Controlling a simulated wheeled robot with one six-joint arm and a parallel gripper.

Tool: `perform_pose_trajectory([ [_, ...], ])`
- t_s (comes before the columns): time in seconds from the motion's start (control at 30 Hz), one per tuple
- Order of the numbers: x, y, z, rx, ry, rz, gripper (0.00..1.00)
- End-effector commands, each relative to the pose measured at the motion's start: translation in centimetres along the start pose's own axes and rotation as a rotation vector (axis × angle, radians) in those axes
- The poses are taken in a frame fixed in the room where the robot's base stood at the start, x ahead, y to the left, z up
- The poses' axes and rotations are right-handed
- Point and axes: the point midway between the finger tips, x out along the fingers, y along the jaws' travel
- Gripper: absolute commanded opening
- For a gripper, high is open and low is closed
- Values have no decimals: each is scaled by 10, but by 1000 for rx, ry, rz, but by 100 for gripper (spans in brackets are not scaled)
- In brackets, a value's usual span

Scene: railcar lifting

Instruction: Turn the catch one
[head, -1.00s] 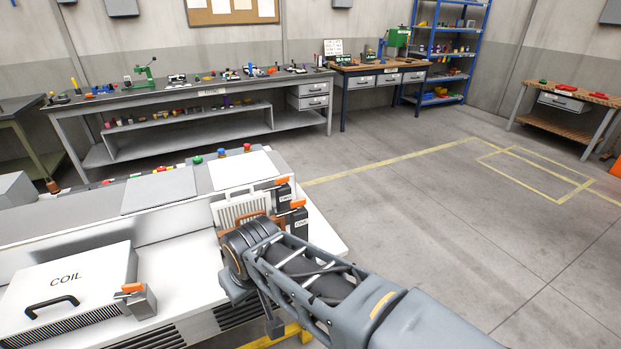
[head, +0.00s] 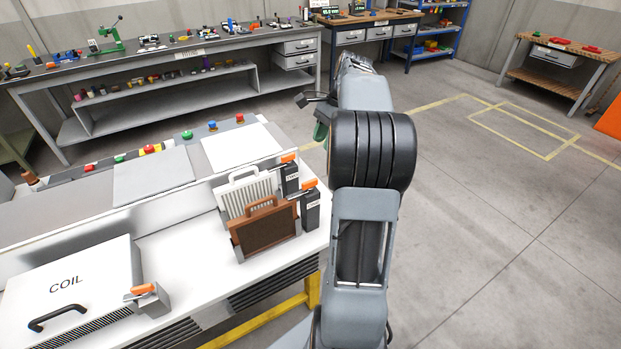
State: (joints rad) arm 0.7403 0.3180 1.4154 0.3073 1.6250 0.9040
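Two dark upright catches with orange handles stand at the right end of the white bench, beside the slotted panels. The rear catch (head: 290,179) and the front catch (head: 311,209) each carry a small white label; I cannot read surely which is one. A third orange-handled catch (head: 150,298) sits at the corner of the white COIL cover (head: 72,283). My arm rises to the right of the two catches, apart from them in the picture. Dark parts that look like my gripper (head: 313,99) jut out left beyond my arm's big joint. Its fingers are mostly hidden.
A white slotted panel (head: 246,191) and a brown framed panel (head: 268,232) stand just left of the catches. Coloured buttons (head: 187,135) line the bench's back edge. A long grey workbench (head: 190,72) stands behind. The floor to the right is clear.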

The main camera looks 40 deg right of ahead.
Motion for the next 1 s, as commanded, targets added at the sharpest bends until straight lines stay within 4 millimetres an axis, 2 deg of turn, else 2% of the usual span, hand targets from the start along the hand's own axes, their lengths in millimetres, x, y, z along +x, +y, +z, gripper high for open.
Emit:
perform_pose_trajectory([
  [0.17,12,0,-10,50,-21,3,38],
  [0.5,76,0,-7,47,-20,3,38],
  [0.7,108,0,-6,46,-19,4,38],
  [1.0,132,0,-6,46,-18,2,38],
])
